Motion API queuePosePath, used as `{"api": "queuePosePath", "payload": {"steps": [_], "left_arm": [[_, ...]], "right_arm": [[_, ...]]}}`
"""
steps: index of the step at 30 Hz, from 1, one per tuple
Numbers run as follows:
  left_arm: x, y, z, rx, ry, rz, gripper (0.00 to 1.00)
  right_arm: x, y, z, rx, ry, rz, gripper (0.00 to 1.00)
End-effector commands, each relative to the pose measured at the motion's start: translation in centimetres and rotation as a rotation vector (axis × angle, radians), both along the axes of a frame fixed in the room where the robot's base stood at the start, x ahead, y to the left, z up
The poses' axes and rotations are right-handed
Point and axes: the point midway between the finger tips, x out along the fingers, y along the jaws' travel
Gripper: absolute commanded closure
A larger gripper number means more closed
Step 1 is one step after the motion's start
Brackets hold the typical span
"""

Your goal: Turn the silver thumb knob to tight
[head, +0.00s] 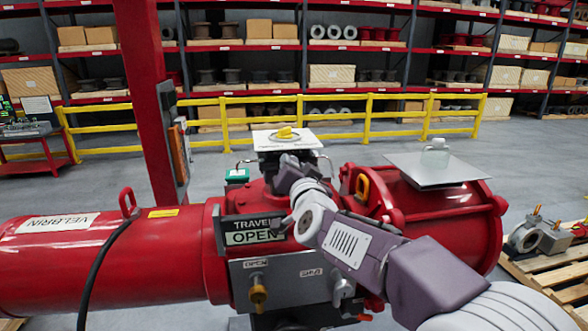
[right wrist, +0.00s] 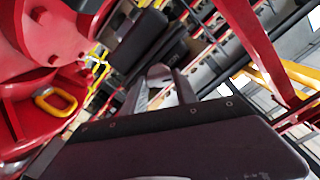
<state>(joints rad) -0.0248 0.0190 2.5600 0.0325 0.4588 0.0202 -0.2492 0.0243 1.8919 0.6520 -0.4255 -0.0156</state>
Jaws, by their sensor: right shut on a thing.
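In the head view my own arm and gripper cover the knob. My left gripper is not in view.
A TRAVEL OPEN sign (head: 252,232) sits left of my right wrist. A grey panel below it carries a brass knob (head: 257,291) and a silvery fitting (head: 343,287).

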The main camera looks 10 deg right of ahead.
Motion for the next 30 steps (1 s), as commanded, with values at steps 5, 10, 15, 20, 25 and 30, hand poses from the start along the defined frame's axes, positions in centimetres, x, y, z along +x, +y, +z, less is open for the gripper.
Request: {"api": "queuePosePath", "payload": {"steps": [5,10,15,20,25,30], "left_arm": [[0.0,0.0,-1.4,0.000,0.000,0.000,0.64],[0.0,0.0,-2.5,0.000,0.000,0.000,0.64],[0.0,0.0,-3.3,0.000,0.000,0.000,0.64],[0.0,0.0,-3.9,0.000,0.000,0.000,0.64],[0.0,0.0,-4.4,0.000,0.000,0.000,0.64],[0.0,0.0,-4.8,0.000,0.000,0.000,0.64]], "right_arm": [[0.0,0.0,-0.4,0.130,-0.001,0.001,1.00],[0.0,0.0,-0.4,0.291,-0.001,0.002,1.00],[0.0,-0.1,-0.4,0.451,-0.001,0.001,1.00],[0.0,-0.1,-0.4,0.587,-0.001,0.002,1.00],[0.0,-0.1,-0.4,0.711,-0.001,0.002,1.00],[0.0,0.0,-0.4,0.801,-0.001,0.002,1.00]]}}
